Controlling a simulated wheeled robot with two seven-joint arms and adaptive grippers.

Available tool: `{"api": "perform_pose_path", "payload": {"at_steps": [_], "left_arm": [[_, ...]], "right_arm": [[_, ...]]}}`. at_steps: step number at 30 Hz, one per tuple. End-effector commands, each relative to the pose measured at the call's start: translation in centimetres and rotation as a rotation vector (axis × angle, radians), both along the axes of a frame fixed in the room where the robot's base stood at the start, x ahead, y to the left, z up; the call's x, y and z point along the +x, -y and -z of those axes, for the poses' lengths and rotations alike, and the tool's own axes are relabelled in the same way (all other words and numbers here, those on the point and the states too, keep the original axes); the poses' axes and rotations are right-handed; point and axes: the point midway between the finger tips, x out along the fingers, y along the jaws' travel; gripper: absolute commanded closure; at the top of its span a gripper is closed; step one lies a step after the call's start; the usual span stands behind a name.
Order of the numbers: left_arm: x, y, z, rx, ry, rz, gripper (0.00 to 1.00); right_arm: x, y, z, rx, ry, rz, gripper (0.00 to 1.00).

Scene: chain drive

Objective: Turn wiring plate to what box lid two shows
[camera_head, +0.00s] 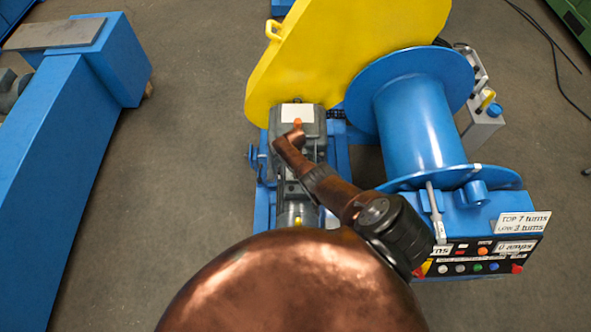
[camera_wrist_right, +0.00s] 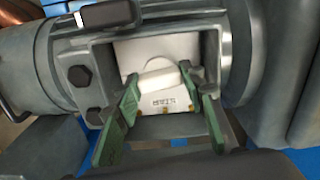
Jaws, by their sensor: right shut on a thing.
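In the right wrist view, a grey square box (camera_wrist_right: 207,45) on a motor body has a white face (camera_wrist_right: 128,50) inside its frame. A white rounded piece (camera_wrist_right: 158,82), apparently the wiring plate's grip, stands out from it. My right gripper (camera_wrist_right: 161,88) has its green fingers either side of this piece and is shut on it. Small dark print (camera_wrist_right: 163,101) below it is too small to read. In the head view, the grey box with a white top (camera_head: 298,112) is beyond my copper right arm, whose gripper I cannot make out there. My left gripper is out of view.
A yellow guard (camera_head: 350,45) and a blue drum (camera_head: 418,125) stand behind and right of the box. A control panel (camera_head: 480,258) with buttons and signs reading "TOP 7 turns" and "LOW 3 turns" is at lower right. A blue beam (camera_head: 60,165) runs along the left. Open floor lies between.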

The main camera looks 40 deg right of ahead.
Motion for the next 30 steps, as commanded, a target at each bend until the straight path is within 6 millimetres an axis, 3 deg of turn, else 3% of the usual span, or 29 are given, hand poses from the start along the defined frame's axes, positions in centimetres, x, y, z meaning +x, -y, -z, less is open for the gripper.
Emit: {"api": "perform_pose_path", "payload": {"at_steps": [9,26,27,30], "left_arm": [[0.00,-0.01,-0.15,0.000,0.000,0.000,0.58],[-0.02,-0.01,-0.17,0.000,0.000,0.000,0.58],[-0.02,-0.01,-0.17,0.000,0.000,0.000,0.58],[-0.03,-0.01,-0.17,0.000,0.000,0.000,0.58]], "right_arm": [[-0.12,-0.11,0.09,0.002,-0.003,0.130,0.87],[-0.12,-0.07,0.10,0.002,-0.003,0.161,0.87],[-0.13,-0.06,0.10,0.002,-0.003,0.161,0.61],[-0.12,-0.04,0.08,0.001,-0.002,0.160,0.55]]}}
